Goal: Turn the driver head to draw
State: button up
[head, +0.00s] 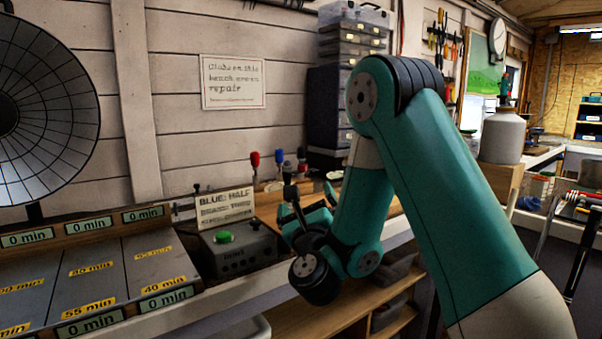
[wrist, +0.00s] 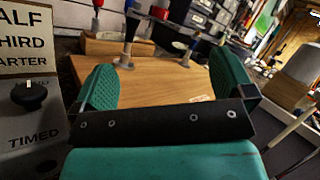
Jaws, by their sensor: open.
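No driver head can be made out for certain in either view. My gripper (wrist: 163,66) is open, its two teal fingers spread wide with nothing held between them. In the head view my gripper (head: 308,206) is beside the grey control box, partly hidden by my own arm.
A grey box with a green button (head: 223,237) stands left of my gripper, with a printed sign (head: 225,207) behind it. Its black knob (wrist: 30,94) is close left in the wrist view. Timed trays (head: 95,270) lie further left. A drawer cabinet (head: 340,110) stands behind.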

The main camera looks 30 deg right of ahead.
aim_at(304, 188)
jog(key=w+d+p, duration=0.1)
jog(key=w+d, duration=0.1)
jog(key=w, duration=0.1)
jog(key=w+d+p, duration=0.2)
jog(key=w, duration=0.1)
jog(key=w+d+r+p, duration=0.1)
jog(key=w+p, duration=0.1)
jog(key=w, duration=0.2)
jog(key=shift+d, duration=0.4)
jog(key=shift+c, duration=0.5)
